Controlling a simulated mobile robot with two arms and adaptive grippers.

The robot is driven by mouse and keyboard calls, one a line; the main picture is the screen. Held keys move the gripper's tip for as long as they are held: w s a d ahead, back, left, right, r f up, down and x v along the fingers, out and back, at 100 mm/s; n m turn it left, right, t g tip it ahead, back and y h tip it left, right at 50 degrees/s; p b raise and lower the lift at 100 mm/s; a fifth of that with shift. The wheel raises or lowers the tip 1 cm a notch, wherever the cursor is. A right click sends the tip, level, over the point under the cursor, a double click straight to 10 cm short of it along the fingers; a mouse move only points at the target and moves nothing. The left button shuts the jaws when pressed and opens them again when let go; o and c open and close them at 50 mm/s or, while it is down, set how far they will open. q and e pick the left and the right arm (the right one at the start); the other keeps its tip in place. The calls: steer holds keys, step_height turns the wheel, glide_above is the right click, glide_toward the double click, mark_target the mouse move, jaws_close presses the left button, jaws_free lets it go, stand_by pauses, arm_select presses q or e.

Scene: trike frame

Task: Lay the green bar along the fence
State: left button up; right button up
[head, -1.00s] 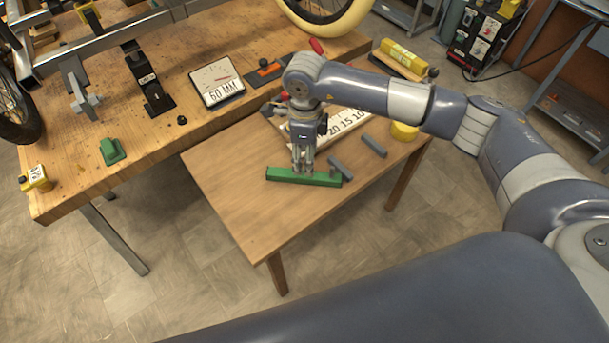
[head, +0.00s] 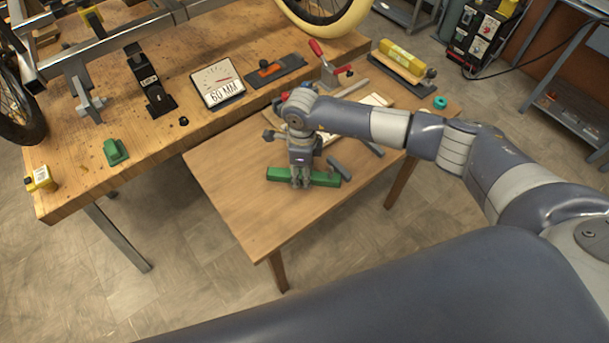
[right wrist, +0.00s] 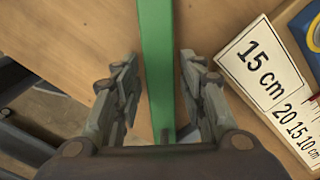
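The green bar (head: 322,178) lies flat on the small wooden table. My right gripper (head: 300,182) is over its middle, pointing down. In the right wrist view, the bar (right wrist: 157,60) runs between the two fingers (right wrist: 158,85), which stand open with a gap on each side. I cannot tell with certainty which part is the fence; a straight grey strip (head: 352,88) shows at the back of the small table, partly behind my arm. My left gripper is not in view.
Two short grey bars (head: 340,166) lie right of the green bar. A number card (right wrist: 265,80) lies nearby. The small table's front is clear.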

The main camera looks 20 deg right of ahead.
jaws_close()
steer(key=shift+r, duration=0.1)
